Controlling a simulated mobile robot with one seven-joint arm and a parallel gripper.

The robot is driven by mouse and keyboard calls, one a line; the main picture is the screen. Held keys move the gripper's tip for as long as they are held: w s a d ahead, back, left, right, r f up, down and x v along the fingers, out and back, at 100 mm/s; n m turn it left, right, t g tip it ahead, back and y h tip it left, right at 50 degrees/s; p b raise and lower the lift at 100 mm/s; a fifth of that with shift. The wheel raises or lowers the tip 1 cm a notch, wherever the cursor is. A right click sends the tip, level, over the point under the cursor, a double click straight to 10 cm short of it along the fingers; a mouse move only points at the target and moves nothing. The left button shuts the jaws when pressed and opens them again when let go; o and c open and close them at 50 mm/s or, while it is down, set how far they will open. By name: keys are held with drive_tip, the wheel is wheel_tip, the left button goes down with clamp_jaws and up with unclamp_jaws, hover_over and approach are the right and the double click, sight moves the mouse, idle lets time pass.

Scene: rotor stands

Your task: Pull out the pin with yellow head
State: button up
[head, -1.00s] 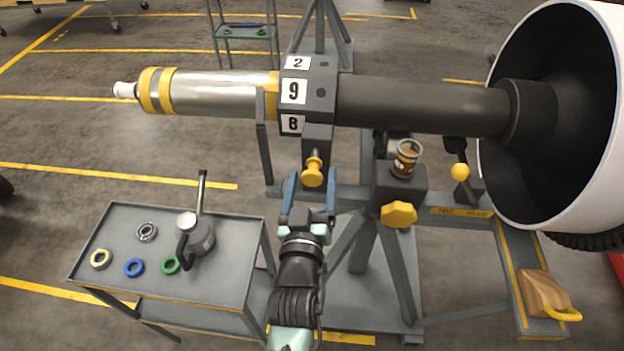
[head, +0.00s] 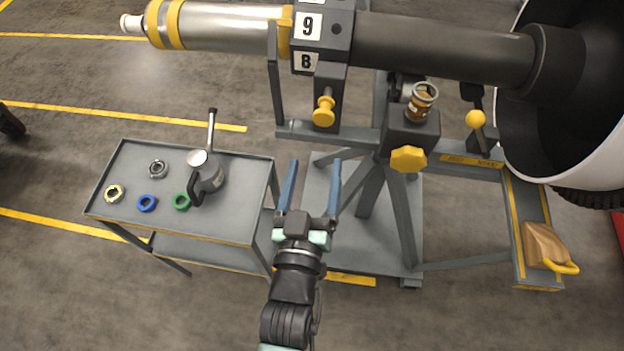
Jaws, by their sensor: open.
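The pin with the yellow head (head: 323,112) sits at the lower end of the grey block under the numbered collar on the shaft. Its yellow knob points down toward the front, and its shank is hidden in the block. My gripper (head: 315,162) is open and empty. Its two blue fingers point up toward the pin, with the tips below the yellow head in the picture and a clear gap between. Nothing lies between the fingers.
A grey cart (head: 230,226) at left carries several rings and a grey jug-like can (head: 208,182). Right of the pin are a yellow knob (head: 408,159), an amber jar (head: 421,101) and a yellow ball lever (head: 476,119). The stand's legs and base lie behind the gripper.

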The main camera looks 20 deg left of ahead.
drive_tip(key=shift+v, duration=0.9)
drive_tip(key=w+d+r+m+t+h, duration=0.1)
drive_tip(key=w+d+r+t, duration=0.15)
drive_tip(key=r, duration=0.65)
drive_tip(key=w+d+r+m+t+h, duration=0.15)
drive_tip(key=w+r, duration=0.25)
drive_tip(key=r, duration=0.5)
drive_tip(key=w+d+r+m+t, duration=0.1)
drive_tip(key=w+d+r, duration=0.15)
drive_tip(key=r, duration=0.75)
drive_tip(key=s+d+r+m+t, duration=0.1)
drive_tip(key=s+d+r, duration=0.1)
drive_tip(key=r, duration=0.6)
drive_tip(key=s+d+r+t+h+p, duration=0.1)
drive_tip(key=s+d+r+t, duration=0.1)
drive_tip(key=r, duration=0.7)
drive_tip(key=s+d+r+m+t+h, duration=0.1)
drive_tip(key=s+r, duration=0.3)
drive_tip(key=r, duration=0.4)
drive_tip(key=shift+s+d+r+m+t+p, duration=0.2)
drive_tip(key=shift+s+d+m+t+p, duration=0.15)
drive_tip(key=shift+d+t, duration=0.15)
drive_tip(key=shift+f+h, duration=0.1)
drive_tip(key=shift+h, duration=0.15)
